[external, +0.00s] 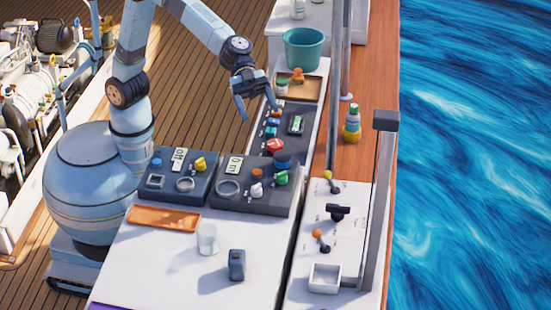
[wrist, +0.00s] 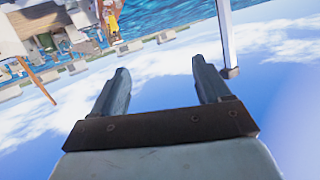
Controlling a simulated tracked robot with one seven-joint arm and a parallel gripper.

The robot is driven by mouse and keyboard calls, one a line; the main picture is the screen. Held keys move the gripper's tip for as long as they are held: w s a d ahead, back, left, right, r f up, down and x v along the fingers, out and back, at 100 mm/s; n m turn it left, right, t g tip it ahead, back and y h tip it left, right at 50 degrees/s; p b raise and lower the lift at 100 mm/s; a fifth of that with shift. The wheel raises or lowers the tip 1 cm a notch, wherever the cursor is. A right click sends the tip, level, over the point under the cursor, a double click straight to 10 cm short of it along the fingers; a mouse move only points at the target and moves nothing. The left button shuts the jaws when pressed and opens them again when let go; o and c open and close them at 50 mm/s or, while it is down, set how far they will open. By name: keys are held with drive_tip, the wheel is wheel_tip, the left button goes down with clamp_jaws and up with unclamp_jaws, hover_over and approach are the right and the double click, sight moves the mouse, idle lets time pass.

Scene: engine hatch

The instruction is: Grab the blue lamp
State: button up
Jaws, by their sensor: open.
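My gripper (external: 257,110) is open and empty, raised near the back console panel in the external view. In the wrist view its two fingers (wrist: 160,66) stand apart with only sky between them. Several small blue parts could be the blue lamp; I cannot tell which. A round blue cap (external: 157,162) sits on the left dark control box. A larger dark blue knob (external: 283,158) is on the right box. Small blue pieces (external: 272,126) sit on the back panel below my gripper. None of these is clearly visible in the wrist view.
A teal bucket (external: 303,50) and a wooden tray (external: 312,90) stand behind the panel. Upright posts (external: 382,200) rise at the right, with water beyond.

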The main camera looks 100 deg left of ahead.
drive_tip(key=s+d+f+m+g, duration=0.3)
drive_tip(key=s+d+f+g, duration=0.2)
drive_tip(key=d+f, duration=0.4)
approach(237, 250)
drive_tip(key=x, duration=0.7)
drive_tip(key=shift+s+f, duration=0.15)
drive_tip(key=shift+f, duration=0.1)
drive_tip(key=shift+r+x, duration=0.2)
drive_tip(key=shift+x, duration=2.5)
drive_tip(key=shift+d, duration=0.1)
drive_tip(key=shift+h, duration=0.3)
drive_tip(key=c, duration=1.2)
